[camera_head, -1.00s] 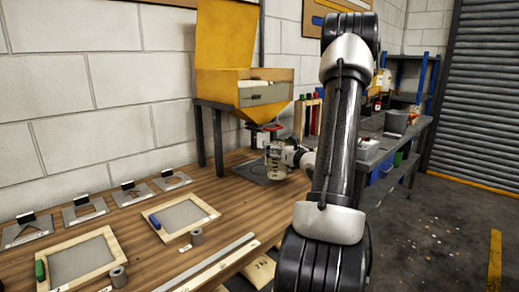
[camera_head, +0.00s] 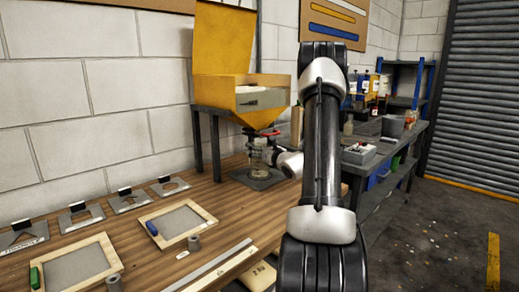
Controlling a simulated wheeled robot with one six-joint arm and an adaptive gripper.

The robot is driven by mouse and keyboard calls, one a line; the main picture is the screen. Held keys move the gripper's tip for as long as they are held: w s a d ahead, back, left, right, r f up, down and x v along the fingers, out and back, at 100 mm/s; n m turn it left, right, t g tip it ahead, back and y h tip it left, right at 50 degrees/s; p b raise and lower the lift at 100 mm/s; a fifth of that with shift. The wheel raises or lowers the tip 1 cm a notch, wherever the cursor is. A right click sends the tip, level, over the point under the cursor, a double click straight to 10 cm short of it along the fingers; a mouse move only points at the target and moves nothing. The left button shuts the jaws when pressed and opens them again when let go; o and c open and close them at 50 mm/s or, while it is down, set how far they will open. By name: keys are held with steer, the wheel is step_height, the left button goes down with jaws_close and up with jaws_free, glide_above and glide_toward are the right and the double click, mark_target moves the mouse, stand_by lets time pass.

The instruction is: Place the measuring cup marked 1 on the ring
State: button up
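A clear measuring cup (camera_head: 257,161) stands upright below the outlet of the yellow hopper, over a dark base plate (camera_head: 270,184). Its marking is too small to read. My gripper (camera_head: 266,154) reaches it from the right at mid-height and appears closed around it. The fingertips are small and partly hidden by the cup. I cannot make out the ring under the cup, nor tell whether the cup touches the plate.
The yellow hopper (camera_head: 240,93) on a dark stand has a red handle (camera_head: 265,134) just above the cup. Wooden-framed screens (camera_head: 177,222) and several metal plates (camera_head: 80,217) lie at left on the bench. A side bench (camera_head: 385,140) holds a grey tray.

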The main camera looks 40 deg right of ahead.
steer(key=o, duration=1.1)
steer(key=shift+f, duration=0.15)
steer(key=shift+o, duration=0.2)
